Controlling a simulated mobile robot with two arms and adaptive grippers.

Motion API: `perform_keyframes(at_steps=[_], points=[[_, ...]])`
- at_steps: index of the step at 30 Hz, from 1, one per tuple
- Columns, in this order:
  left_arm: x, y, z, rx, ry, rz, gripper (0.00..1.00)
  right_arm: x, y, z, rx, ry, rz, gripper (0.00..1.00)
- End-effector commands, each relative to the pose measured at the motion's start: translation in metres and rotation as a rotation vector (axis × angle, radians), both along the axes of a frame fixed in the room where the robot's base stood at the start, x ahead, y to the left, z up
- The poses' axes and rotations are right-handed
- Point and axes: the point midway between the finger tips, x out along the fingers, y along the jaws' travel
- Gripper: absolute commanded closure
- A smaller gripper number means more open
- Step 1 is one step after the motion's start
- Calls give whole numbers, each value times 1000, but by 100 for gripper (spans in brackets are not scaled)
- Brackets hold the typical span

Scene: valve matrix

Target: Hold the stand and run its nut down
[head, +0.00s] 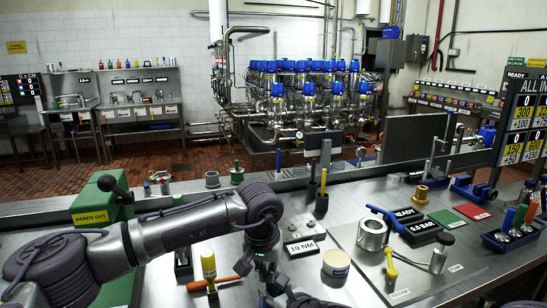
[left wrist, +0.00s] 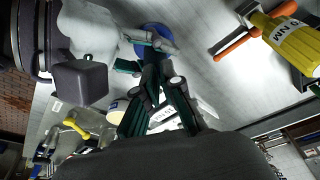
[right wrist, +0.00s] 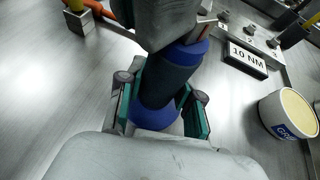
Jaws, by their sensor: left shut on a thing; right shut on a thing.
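The stand (right wrist: 168,78) shows in the right wrist view as a dark upright cylinder with blue bands at both ends. My right gripper (right wrist: 162,108) is shut around its body, with a green-padded finger on each side. A blue round part (left wrist: 152,36) of the stand shows in the left wrist view. My left gripper (left wrist: 155,75) is shut at the other end of the stand, where the nut sits. Its fingers hide most of the nut. In the head view my left gripper (head: 263,268) points down at the bench, and the stand is mostly hidden there.
The 10 NM plate (head: 302,248) and a grease tin (head: 336,264) stand close on the right. A metal cylinder (head: 372,235) and a tray (head: 513,240) are farther right.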

Motion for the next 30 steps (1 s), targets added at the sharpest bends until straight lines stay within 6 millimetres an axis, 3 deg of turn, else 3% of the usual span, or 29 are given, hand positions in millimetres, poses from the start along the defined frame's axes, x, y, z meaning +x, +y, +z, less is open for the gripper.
perform_keyframes(at_steps=[13,25,30], points=[[-4,6,6,2,-9,6,100,-4,1,-4,0,9,6,100],[-4,5,51,1,-7,4,100,-3,0,-5,-2,9,2,100],[-5,5,60,3,-5,2,100,-2,0,-5,-2,9,1,100]])
